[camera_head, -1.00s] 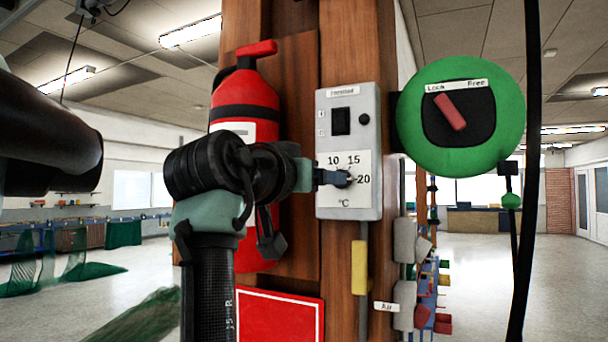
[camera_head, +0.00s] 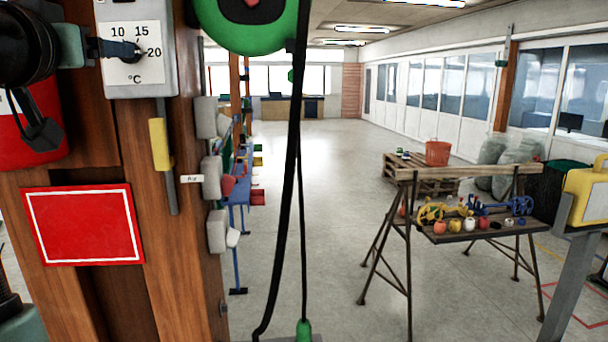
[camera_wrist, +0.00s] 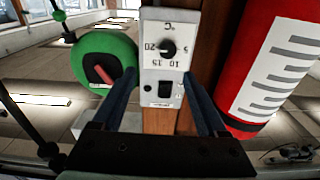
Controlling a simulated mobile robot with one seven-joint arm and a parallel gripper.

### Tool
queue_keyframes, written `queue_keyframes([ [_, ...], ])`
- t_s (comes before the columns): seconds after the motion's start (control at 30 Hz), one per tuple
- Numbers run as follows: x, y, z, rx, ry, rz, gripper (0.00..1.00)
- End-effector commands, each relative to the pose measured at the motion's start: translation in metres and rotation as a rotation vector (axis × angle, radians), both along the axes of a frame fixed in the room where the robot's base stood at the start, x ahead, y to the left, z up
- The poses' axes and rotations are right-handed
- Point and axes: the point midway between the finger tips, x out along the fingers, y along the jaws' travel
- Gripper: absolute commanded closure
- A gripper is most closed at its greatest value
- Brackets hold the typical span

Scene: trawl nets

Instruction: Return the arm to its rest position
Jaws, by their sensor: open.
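My gripper (camera_head: 112,48) reaches in from the upper left of the head view, its fingers close to the dial of the grey thermostat box (camera_head: 168,78). In the wrist view my gripper (camera_wrist: 160,75) is open, with its two dark fingers spread and nothing held between them. The thermostat (camera_wrist: 163,14) shows upside down beyond and between the fingers, its black knob (camera_wrist: 167,47) clear of both. In the head view the knob is partly hidden by a fingertip, so I cannot tell whether they touch. My arm's upper links are out of the head view.
The thermostat is on a wooden post (camera_head: 160,295) with a red sign (camera_head: 82,225). A green reel (camera_head: 250,28) hangs beside it, its black hose (camera_head: 290,180) dropping down. A red extinguisher (camera_wrist: 281,60) is close by my gripper. A workbench (camera_head: 450,233) stands right; open floor lies between.

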Motion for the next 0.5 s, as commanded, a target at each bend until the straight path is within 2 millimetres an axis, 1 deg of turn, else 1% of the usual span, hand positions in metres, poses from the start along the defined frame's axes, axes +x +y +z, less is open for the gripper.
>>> queue_keyframes([
  [0.03, 0.006, -0.021, -0.02, 0.012, -0.03, -0.011, 0.24],
  [0.07, 0.007, -0.034, -0.027, 0.02, -0.058, -0.013, 0.24],
  [0.13, 0.006, -0.069, -0.043, 0.04, -0.132, -0.024, 0.24],
  [0.17, 0.003, -0.086, -0.049, 0.047, -0.167, -0.03, 0.24],
  [0.2, -0.002, -0.108, -0.057, 0.058, -0.214, -0.041, 0.24],
  [0.27, -0.014, -0.141, -0.068, 0.069, -0.288, -0.06, 0.24],
  [0.3, -0.024, -0.163, -0.075, 0.076, -0.338, -0.074, 0.24],
  [0.37, -0.045, -0.196, -0.084, 0.082, -0.416, -0.099, 0.24],
  [0.4, -0.06, -0.216, -0.09, 0.084, -0.466, -0.118, 0.24],
  [0.47, -0.085, -0.242, -0.097, 0.085, -0.538, -0.143, 0.24],
  [0.5, -0.101, -0.257, -0.101, 0.082, -0.583, -0.16, 0.24],
])
